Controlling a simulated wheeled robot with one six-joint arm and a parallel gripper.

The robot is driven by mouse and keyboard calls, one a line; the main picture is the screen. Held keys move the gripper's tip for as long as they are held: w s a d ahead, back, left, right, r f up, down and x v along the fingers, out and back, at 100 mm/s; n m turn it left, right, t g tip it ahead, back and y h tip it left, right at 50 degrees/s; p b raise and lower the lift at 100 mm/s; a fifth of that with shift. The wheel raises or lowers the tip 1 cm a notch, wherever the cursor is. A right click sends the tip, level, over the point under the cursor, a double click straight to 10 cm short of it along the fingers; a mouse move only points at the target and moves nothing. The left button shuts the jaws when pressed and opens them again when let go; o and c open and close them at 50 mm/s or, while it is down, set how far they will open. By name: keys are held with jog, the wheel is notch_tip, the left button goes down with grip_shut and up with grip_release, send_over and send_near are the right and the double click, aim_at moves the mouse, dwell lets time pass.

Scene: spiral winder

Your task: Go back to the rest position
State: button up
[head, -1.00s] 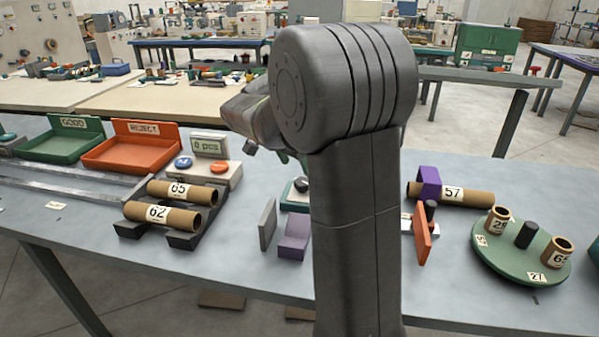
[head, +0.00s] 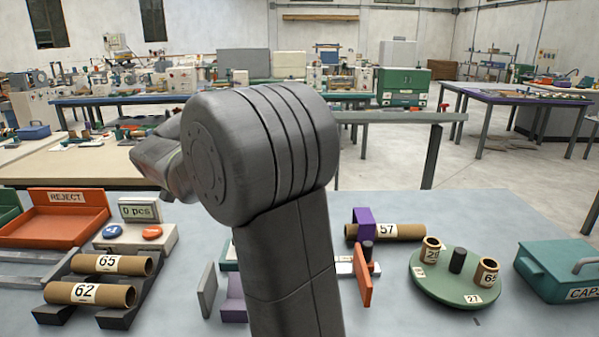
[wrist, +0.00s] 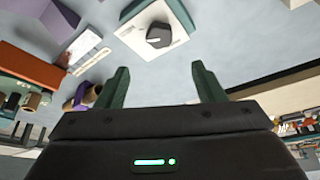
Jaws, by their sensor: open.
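My gripper (wrist: 160,88) shows in the wrist view with its two green fingers spread apart and nothing between them. In that view a white plate with a dark knob (wrist: 159,35) lies beyond the fingertips, apart from them. In the head view my grey arm stands upright in the middle of the picture, its upper part leaning to the left. The arm hides the gripper there, along with part of the bench behind it.
On the bench are tubes 65 (head: 110,264) and 62 (head: 90,294) on a dark rack, the reject tray (head: 60,238), a counter box (head: 139,210), tube 57 (head: 400,232), a green turntable (head: 440,290) and a teal case (head: 560,268). Upright plates stand near my arm.

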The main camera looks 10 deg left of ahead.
jog(key=b+x, duration=0.1)
jog(key=x, duration=1.1)
jog(key=shift+w+f, duration=0.1)
jog(key=shift+f, duration=0.25)
